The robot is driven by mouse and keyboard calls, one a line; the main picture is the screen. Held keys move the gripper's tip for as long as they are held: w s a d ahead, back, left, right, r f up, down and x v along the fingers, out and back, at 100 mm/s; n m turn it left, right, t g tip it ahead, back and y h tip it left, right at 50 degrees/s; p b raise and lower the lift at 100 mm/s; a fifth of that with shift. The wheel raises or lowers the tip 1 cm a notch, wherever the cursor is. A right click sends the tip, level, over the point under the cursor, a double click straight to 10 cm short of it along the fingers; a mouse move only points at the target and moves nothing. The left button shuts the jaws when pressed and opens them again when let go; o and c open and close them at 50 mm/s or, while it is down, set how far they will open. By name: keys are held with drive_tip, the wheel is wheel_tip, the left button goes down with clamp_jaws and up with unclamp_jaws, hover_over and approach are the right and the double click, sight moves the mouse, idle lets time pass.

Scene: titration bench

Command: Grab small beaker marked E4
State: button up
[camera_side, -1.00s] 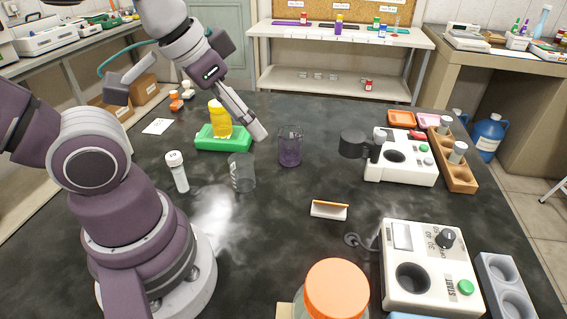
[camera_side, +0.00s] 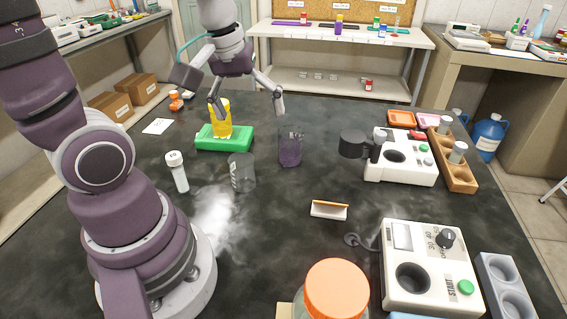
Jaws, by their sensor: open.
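A clear beaker with white markings (camera_side: 241,173) and a purple-tinted beaker (camera_side: 290,149) stand upright on the dark bench top. A yellow container (camera_side: 221,121) stands on a green block (camera_side: 208,141). No E4 label is readable, so I cannot tell which vessel carries it. My gripper (camera_side: 248,111) points down with its fingers spread wide and nothing between them. In the picture, one finger overlaps the yellow container and the other ends at the upper left of the purple-tinted beaker. I cannot tell whether either finger touches anything.
A white capped vial (camera_side: 177,172) stands left of the clear beaker. A small card holder (camera_side: 329,210) lies in front. White instruments (camera_side: 400,164) (camera_side: 430,265) and a wooden rack (camera_side: 456,165) line the right side. An orange-lidded jar (camera_side: 337,289) stands at the front edge.

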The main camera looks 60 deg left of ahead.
sight(243, 171)
drive_tip(key=a+f+n+g, duration=0.3)
drive_tip(key=a+f+n, duration=0.4)
drive_tip(key=n, duration=0.3)
drive_tip(key=shift+h, duration=0.3)
drive_tip(key=f, duration=1)
drive_tip(key=shift+w+d, duration=0.2)
drive_tip(key=shift+d, duration=0.1)
drive_tip(key=shift+r, duration=0.1)
drive_tip(key=c, duration=1.2)
